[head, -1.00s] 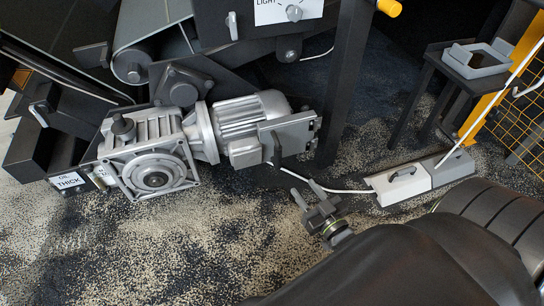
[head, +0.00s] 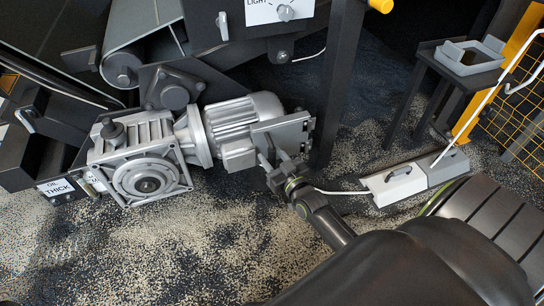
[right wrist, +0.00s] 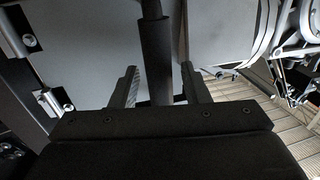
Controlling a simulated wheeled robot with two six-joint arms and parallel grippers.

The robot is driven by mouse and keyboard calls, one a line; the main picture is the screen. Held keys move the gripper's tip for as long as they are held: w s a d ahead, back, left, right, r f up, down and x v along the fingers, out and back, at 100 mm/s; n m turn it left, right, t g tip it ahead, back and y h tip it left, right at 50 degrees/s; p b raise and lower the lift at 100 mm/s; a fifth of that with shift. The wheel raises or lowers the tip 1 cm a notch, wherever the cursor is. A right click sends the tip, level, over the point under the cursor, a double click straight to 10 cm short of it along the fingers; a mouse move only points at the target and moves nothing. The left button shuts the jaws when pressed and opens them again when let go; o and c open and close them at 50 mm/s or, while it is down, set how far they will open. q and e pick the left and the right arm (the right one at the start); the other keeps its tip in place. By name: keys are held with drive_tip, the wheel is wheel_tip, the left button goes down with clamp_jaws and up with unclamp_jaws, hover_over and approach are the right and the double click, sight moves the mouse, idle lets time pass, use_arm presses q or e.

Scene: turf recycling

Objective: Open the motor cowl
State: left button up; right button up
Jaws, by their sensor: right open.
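The motor cowl (head: 284,131) is a flat grey plate at the right end of the silver ribbed motor (head: 232,118) in the head view. It looks closed against the motor. In the right wrist view the cowl (right wrist: 92,55) is a broad light-grey panel with hinges at the left. A dark bar handle (right wrist: 155,50) stands on it. My right gripper (head: 272,160) is at the cowl's lower edge, with its fingers open. In the right wrist view my right gripper (right wrist: 159,72) has a finger on each side of the handle, with gaps visible. My left gripper is out of view.
A silver gearbox (head: 146,175) sits left of the motor. A dark upright post (head: 340,80) stands right of the cowl. A grey-white box (head: 395,183) with a cable lies on the speckled floor at right. A dark stand (head: 450,72) is behind it.

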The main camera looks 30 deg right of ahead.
drive_tip(key=shift+w, duration=0.2)
clamp_jaws()
drive_tip(key=shift+s+d, duration=0.1)
